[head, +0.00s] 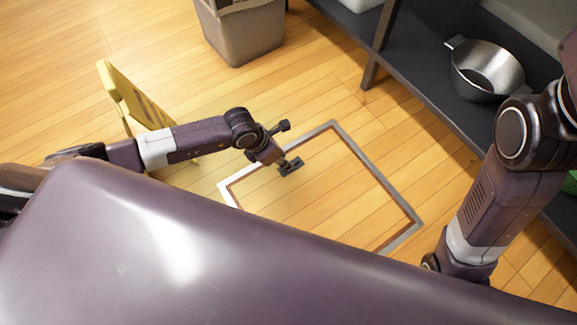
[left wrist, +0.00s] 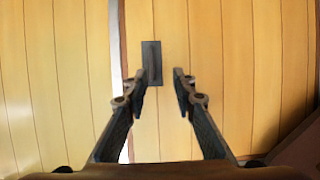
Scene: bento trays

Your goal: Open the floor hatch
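The floor hatch (head: 335,190) is a wood-planked square with a grey metal rim, lying flat and flush with the floor in the head view. Its near side is hidden by my body. In the left wrist view, the hatch's dark rectangular handle (left wrist: 151,62) sits on the planks just right of the pale rim strip (left wrist: 116,50). My left gripper (head: 290,166) is over the hatch's left part; it also shows in the left wrist view (left wrist: 160,75). Its fingers are apart and empty, with the handle beyond and between the tips. My right gripper is hidden.
A yellow floor sign (head: 125,95) stands left of the hatch, behind my left arm. A grey-brown bin (head: 240,35) is at the back. A dark shelf (head: 410,65) with a metal pot (head: 485,70) runs along the right. Wood floor around the hatch is clear.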

